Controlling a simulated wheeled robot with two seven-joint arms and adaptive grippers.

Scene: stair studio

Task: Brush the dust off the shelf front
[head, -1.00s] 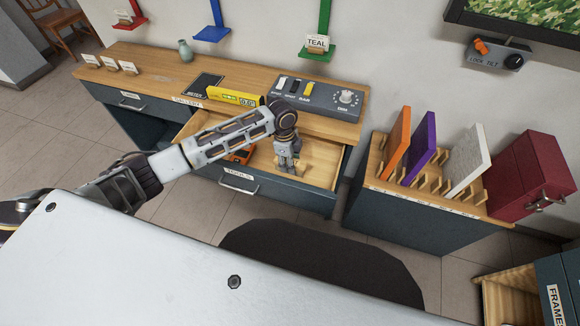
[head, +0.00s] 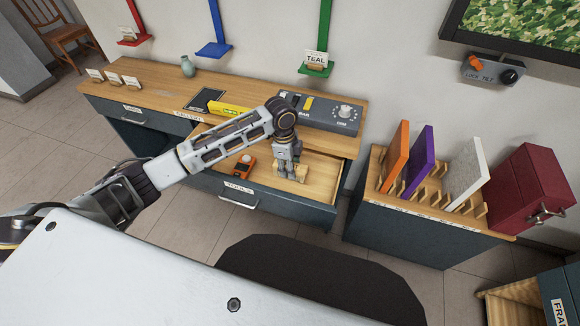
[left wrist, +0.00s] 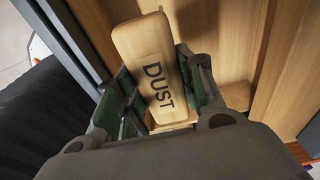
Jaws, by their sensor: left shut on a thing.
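My left gripper (head: 287,160) reaches down into the open drawer of the wooden-topped counter. In the left wrist view its fingers (left wrist: 160,95) are shut around a pale wooden block marked DUST (left wrist: 155,65), which looks like the brush's handle. In the head view a pale wooden piece (head: 292,173) shows at the fingertips, low in the drawer. Whether it touches the drawer floor I cannot tell. Small wall shelves in red (head: 135,40), blue (head: 214,49) and green (head: 316,69) hang above the counter. Dust cannot be made out on their fronts. My right gripper is out of view.
The open drawer (head: 322,186) also holds an orange device (head: 245,165). A rack with upright panels (head: 421,160) and a red case (head: 530,188) stand right.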

